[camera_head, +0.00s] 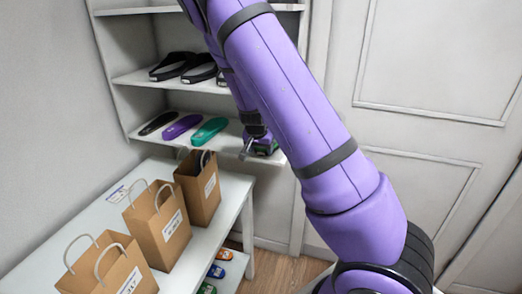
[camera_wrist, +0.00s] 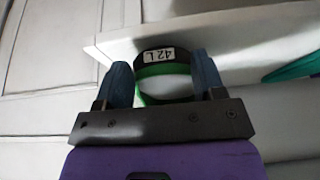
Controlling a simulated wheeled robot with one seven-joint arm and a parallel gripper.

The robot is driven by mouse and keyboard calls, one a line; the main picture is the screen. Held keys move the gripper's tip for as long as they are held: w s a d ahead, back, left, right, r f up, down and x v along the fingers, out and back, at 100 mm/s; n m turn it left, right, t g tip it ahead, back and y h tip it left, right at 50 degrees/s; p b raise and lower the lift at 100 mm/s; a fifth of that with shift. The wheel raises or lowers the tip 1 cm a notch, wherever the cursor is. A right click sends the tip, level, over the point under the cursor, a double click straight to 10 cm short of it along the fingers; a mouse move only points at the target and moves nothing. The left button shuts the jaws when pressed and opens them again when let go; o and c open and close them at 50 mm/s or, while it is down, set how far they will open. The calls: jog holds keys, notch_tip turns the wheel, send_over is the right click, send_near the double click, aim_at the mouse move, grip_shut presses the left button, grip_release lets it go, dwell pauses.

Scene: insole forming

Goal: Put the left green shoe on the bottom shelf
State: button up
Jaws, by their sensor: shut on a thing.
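My gripper (camera_wrist: 163,80) is shut on the green shoe (camera_wrist: 158,55) in the wrist view. The shoe shows as a dark curved band with a "42 L" label and a green inner edge between the two blue fingers. The shoe is beside the edge of a white shelf board (camera_wrist: 225,38); I cannot tell whether it touches.
A black insole (camera_head: 157,123), a purple insole (camera_head: 182,127) and a green insole (camera_head: 209,130) lie on that shelf. Black slippers (camera_head: 172,66) lie above. Paper bags (camera_head: 158,232) stand on a white table (camera_head: 98,215). Colourful shoes (camera_head: 217,271) lie low beneath.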

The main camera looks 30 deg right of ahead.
jog(key=shift+w+d+f, duration=0.1)
jog(key=shift+d+f, duration=0.1)
jog(key=shift+f, duration=0.3)
jog(key=shift+c, duration=0.6)
jog(key=o, duration=1.7)
jog(key=shift+c, duration=0.2)
jog(key=shift+a+r, duration=0.1)
jog(key=v, duration=1.2)
jog(key=s+a+r+n+y, duration=0.1)
jog(key=s+a+r+n, duration=0.2)
jog(key=s+r, duration=0.3)
jog(key=s+a+r+n+t+y, duration=0.1)
jog(key=s+a+r+n, duration=0.3)
jog(key=s, duration=1.1)
jog(key=s+a+r+n+t+y, duration=0.1)
jog(key=s+a+r+n, duration=0.2)
jog(key=s+r, duration=0.5)
jog(key=shift+s+a+y, duration=0.3)
jog(key=shift+s+a, duration=0.45)
jog(key=shift+s, duration=0.55)
